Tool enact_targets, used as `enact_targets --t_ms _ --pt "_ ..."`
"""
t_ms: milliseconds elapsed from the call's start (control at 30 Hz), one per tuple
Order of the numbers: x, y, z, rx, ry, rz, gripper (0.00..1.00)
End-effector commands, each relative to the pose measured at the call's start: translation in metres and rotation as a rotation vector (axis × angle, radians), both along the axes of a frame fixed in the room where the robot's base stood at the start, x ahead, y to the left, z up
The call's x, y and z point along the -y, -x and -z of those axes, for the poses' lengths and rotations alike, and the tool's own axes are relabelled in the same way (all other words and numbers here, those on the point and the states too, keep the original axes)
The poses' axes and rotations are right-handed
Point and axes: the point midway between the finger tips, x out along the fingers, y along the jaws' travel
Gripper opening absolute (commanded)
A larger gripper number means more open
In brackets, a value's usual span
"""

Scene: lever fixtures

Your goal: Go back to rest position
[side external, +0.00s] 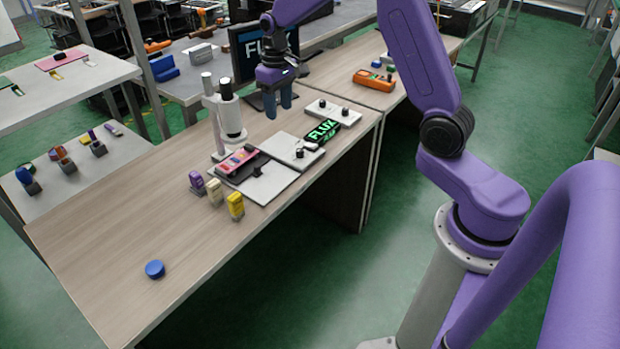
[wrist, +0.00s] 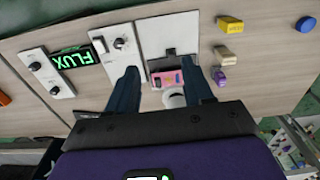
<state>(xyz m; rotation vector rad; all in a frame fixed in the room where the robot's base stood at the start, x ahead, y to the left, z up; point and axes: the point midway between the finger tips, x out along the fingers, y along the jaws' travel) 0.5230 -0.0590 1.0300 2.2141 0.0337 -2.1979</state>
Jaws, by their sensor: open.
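My gripper (side external: 279,104) hangs above the far part of the wooden table, with its fingers pointing down. In the wrist view its two dark blue fingers (wrist: 164,88) are spread apart and hold nothing. Below them are a white plate with a dark lever block (side external: 256,173) and a pink panel with coloured marks (side external: 238,161). A white plate with knobs (side external: 290,149) and a green FLUX display (side external: 322,131) lie to the right in the side view.
A white microscope (side external: 229,112) stands left of my gripper. Purple (side external: 197,182), cream (side external: 215,192) and yellow (side external: 236,206) blocks stand near the plates. A blue round piece (side external: 155,269) lies toward the near left end. A dark monitor (side external: 262,55) stands behind. The table's left part is mostly clear.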

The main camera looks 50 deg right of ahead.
Motion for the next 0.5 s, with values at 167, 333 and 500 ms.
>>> enact_targets --t_ms 167,333,500 --pt "-0.053 0.04 -0.019 0.005 -0.001 -0.161 0.51" --pt "-0.092 0.086 -0.032 0.009 -0.002 -0.311 0.51" --pt "-0.12 0.14 -0.042 0.012 -0.004 -0.461 0.51"
